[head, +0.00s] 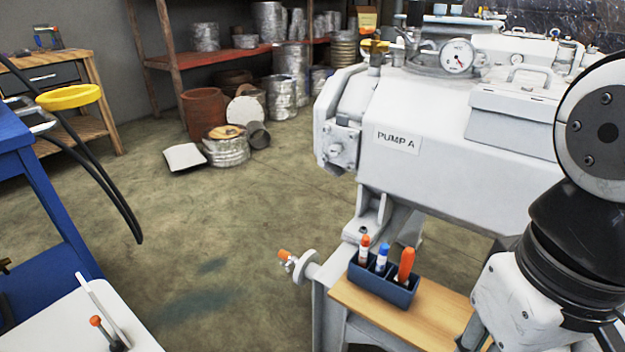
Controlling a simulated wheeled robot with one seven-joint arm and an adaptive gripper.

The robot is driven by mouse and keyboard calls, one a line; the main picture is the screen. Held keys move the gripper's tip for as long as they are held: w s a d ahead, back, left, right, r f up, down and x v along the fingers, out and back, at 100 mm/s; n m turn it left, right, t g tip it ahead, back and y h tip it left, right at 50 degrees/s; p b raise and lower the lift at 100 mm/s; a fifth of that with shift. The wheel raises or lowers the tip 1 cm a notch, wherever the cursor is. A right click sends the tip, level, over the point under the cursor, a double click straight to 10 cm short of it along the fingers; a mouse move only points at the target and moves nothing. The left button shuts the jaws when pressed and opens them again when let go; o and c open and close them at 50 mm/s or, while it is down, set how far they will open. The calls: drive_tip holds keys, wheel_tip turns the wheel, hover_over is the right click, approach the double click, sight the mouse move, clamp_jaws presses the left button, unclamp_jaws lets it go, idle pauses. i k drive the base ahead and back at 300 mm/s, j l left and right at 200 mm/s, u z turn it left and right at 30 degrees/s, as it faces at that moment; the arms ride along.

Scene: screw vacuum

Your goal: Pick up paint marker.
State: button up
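A small dark blue holder (384,284) sits on a wooden board below the white pump. Three slim items stand in it. On the left is a white marker-like item with an orange-red cap (365,246). In the middle is a white one with a blue cap (382,257). On the right is a thicker orange handle (406,264). Their lower ends are hidden in the holder, and I cannot read which is the paint marker. My arm comes down at the right, beside the board. My gripper's fingers do not show clearly in the head view.
The white pump body (430,125) overhangs behind the holder. An orange-tipped valve (288,258) juts out left of the wooden board (435,313). A blue bench (45,190) and white surface (75,325) stand left. Open floor (210,240) lies between.

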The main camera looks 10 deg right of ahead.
sight(365, 240)
drive_tip(key=k+j+u, duration=0.15)
drive_tip(key=k+j, duration=0.25)
drive_tip(key=k+j+u, duration=0.1)
drive_tip(key=j+u, duration=0.35)
drive_tip(key=u, duration=0.15)
